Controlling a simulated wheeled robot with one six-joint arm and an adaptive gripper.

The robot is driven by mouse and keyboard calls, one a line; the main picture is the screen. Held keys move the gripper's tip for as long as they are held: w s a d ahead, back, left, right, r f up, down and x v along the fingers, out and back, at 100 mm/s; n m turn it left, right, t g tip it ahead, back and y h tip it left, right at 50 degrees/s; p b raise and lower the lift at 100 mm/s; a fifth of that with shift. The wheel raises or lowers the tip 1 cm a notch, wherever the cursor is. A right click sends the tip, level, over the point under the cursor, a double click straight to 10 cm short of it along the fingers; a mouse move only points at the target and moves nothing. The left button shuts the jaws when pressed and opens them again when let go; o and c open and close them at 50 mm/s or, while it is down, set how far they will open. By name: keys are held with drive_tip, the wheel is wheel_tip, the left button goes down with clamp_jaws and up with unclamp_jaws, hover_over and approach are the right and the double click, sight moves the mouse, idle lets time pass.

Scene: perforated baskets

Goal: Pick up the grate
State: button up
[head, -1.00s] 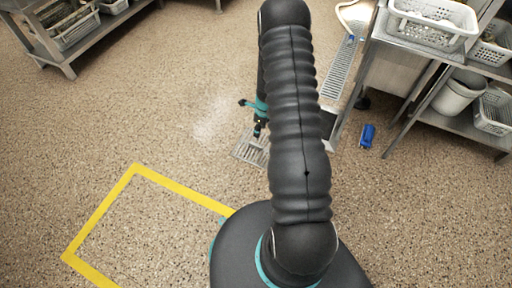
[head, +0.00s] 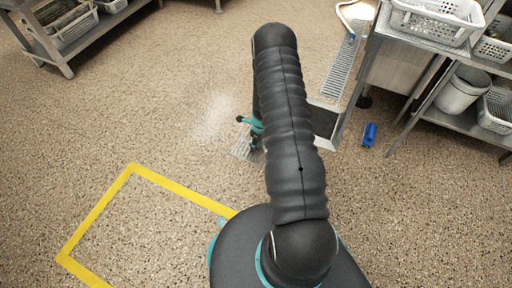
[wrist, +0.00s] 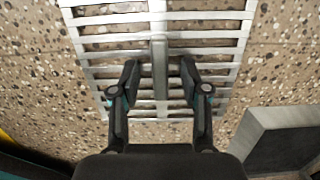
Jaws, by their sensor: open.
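The grate (wrist: 158,20) is a flat silver metal grid with parallel slats and a central bar. It lies on the speckled floor and fills the upper middle of the wrist view. In the head view the grate (head: 241,150) shows only in part, with my arm covering its right side. My gripper (wrist: 160,66) is open, its two dark fingers apart on either side of the grate's central bar. I cannot tell whether the fingertips touch the slats. In the head view my gripper (head: 254,143) is low over the grate, partly hidden by the arm.
A dark opening with a metal frame (head: 326,122) lies right of the grate, with a long drain grating (head: 342,68) beyond. A blue object (head: 369,135) lies near the steel shelving with white baskets (head: 436,22). Yellow floor tape (head: 98,208) is at left. Open floor lies left.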

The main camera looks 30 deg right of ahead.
clamp_jaws()
idle(0.4)
